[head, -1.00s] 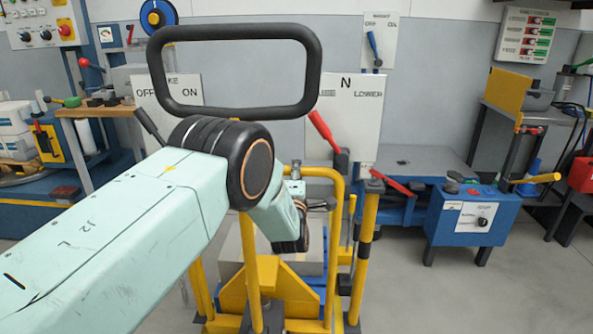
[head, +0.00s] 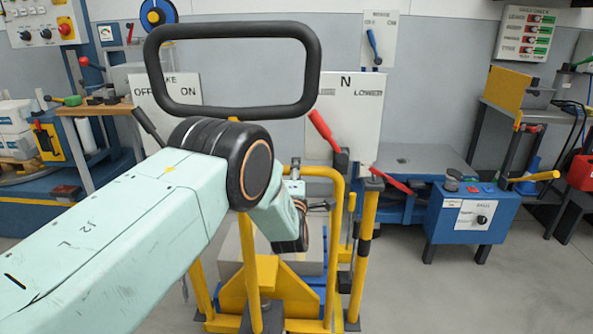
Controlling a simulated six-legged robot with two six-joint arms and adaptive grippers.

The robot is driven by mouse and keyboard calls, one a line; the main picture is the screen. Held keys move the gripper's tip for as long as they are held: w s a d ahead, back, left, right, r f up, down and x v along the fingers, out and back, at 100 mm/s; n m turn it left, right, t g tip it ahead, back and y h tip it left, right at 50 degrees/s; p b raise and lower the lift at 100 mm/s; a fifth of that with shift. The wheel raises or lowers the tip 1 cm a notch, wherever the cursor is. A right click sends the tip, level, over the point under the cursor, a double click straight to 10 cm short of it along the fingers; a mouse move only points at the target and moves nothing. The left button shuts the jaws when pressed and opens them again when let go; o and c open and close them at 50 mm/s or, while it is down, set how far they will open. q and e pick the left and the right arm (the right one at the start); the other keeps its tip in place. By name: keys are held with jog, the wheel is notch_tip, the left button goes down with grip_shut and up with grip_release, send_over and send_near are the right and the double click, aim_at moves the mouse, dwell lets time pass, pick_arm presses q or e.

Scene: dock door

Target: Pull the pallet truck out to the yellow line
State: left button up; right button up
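The pallet truck stands in front of me, with a black loop handle (head: 232,112) upright at the top and a yellow frame (head: 362,255) below. A grey block (head: 235,245) sits low within the yellow frame. Two panels are at handle height: a brake panel (head: 186,90) marked OFF and ON with a black lever (head: 148,126), and a panel marked N and LOWER (head: 350,110) with a red lever (head: 322,130). My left arm reaches in from the left, below the loop, and covers part of the truck. My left gripper's fingers are hidden. My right gripper is not in view. No yellow line shows.
A blue box on legs (head: 472,215) and a low blue bench (head: 415,165) stand to the right. A workbench (head: 95,110) with tools is at the left. Grey floor (head: 500,300) is open at the front right.

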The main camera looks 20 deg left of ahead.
pick_arm(q)
jog(key=shift+o, duration=0.6)
jog(key=shift+s+r, duration=0.1)
jog(key=shift+r, duration=0.1)
jog(key=v, duration=1.2)
